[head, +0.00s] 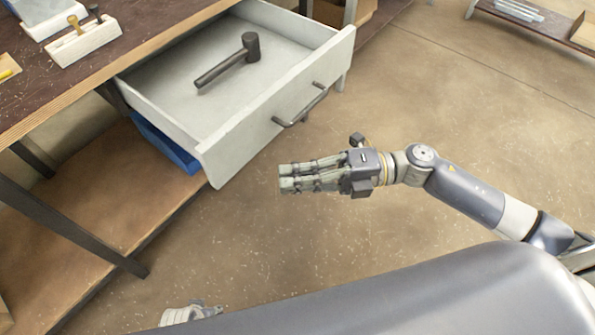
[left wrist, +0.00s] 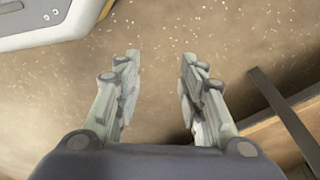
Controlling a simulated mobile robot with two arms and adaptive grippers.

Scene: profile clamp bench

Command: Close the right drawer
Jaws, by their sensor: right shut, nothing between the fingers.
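The right drawer (head: 245,135) is a pale grey drawer pulled far out from under the bench in the head view. A dark bar handle (head: 302,106) sits on its front panel. A black mallet (head: 230,62) lies inside the drawer. My right gripper (head: 281,178) is shut and empty, in front of the drawer front and below the handle in the picture, apart from both. My left gripper (left wrist: 157,65) is open and empty in the left wrist view, with floor between its fingers. In the head view only a small part of it shows at the bottom edge.
The dark bench top (head: 140,30) holds a light block with tools (head: 85,40). A blue bin (head: 165,145) sits below the drawer above a lower wooden shelf (head: 110,180). A dark bench leg (head: 75,225) slants left. Open floor (head: 430,80) lies right of the drawer.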

